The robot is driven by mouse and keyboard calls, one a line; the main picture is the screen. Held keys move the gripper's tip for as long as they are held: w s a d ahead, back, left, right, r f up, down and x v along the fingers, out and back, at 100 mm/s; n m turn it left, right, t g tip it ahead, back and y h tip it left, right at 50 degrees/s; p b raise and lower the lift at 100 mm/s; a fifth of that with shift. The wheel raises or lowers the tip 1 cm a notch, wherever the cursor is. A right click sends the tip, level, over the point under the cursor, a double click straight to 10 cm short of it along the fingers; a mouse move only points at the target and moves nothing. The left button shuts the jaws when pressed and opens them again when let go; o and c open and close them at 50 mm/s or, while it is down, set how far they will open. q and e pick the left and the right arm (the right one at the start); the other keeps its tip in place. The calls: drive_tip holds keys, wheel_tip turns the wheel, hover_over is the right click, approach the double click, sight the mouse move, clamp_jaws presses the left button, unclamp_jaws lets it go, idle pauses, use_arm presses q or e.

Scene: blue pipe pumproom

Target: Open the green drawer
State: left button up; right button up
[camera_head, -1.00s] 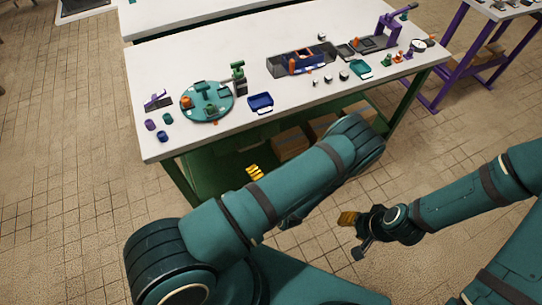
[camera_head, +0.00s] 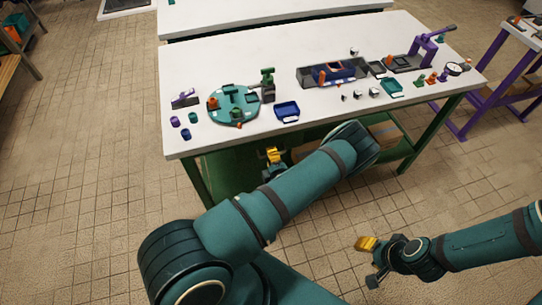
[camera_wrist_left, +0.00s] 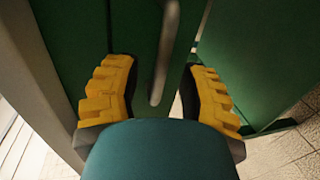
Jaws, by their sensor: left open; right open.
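The green drawer (camera_head: 231,168) is under the near edge of the white workbench, partly hidden by my left arm. In the left wrist view a green panel (camera_wrist_left: 90,30) fills the upper left, with a grey bar handle (camera_wrist_left: 165,55) on it. My left gripper (camera_head: 272,157) is at the green front under the bench. In the left wrist view its yellow fingers (camera_wrist_left: 157,92) are apart, one on each side of the handle's lower end, with gaps to both. My right gripper (camera_head: 368,262) is open and empty above the floor, away from the bench.
The white workbench (camera_head: 240,60) holds a teal round plate (camera_head: 240,104), a blue tray (camera_head: 287,112), a dark bin (camera_head: 308,76) and small parts. Green bench legs (camera_head: 430,132) stand at the sides. A purple-legged table (camera_head: 495,75) is at the right. The tiled floor in front is open.

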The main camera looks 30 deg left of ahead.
use_arm(q)
drive_tip(key=shift+w+a+f, duration=0.1)
drive_tip(key=shift+w+a, duration=0.25)
clamp_jaws()
